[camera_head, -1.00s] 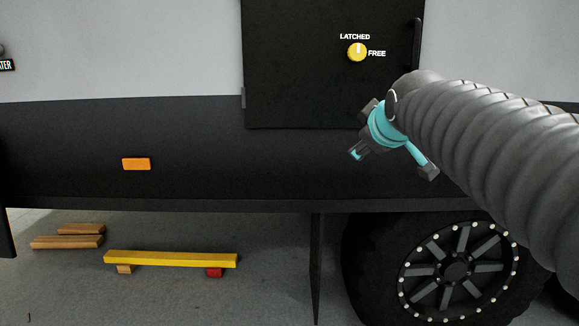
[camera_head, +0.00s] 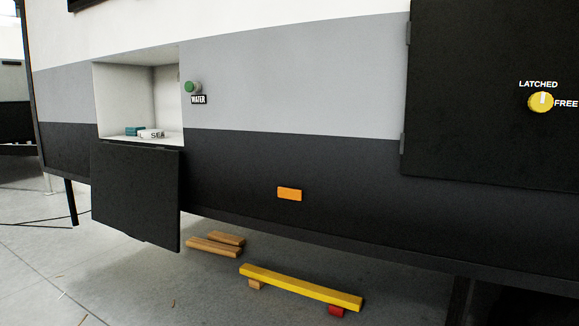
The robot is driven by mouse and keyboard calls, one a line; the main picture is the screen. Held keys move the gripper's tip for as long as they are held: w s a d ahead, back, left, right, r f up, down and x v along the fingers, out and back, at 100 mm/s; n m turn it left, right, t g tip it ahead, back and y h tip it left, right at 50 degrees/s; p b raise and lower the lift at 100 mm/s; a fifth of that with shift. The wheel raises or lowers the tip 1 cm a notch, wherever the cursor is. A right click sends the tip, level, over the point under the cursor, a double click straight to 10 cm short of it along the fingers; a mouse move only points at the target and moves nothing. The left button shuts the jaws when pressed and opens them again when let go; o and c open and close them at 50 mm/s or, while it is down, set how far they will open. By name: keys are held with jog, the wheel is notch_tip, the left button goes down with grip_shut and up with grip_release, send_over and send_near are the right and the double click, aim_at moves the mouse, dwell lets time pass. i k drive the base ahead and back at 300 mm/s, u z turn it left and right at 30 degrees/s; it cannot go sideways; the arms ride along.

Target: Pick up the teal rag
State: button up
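A small teal item (camera_head: 133,130), which looks like the folded teal rag, lies on the floor of an open white-lined locker (camera_head: 125,80) in the caravan's side, at the left of the view. A white block-shaped item with dark letters starting "SEA" (camera_head: 151,134) lies just to its right, close beside it or touching; I cannot tell which. My gripper is out of the view now, so its distance from the rag and its state do not show.
The locker's black door (camera_head: 136,195) hangs down open below it. A green knob (camera_head: 193,87) marked WATER sits to the right. A yellow bar (camera_head: 300,286) on small blocks and wooden pieces (camera_head: 214,248) lie under the caravan. The floor at the lower left (camera_head: 75,275) is mostly clear.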

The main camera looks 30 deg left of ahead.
aim_at(129, 131)
jog(key=u, duration=2.25)
jog(key=k, duration=0.4)
jog(key=u, duration=1.15)
jog(key=i, duration=0.3)
jog(key=z, duration=0.15)
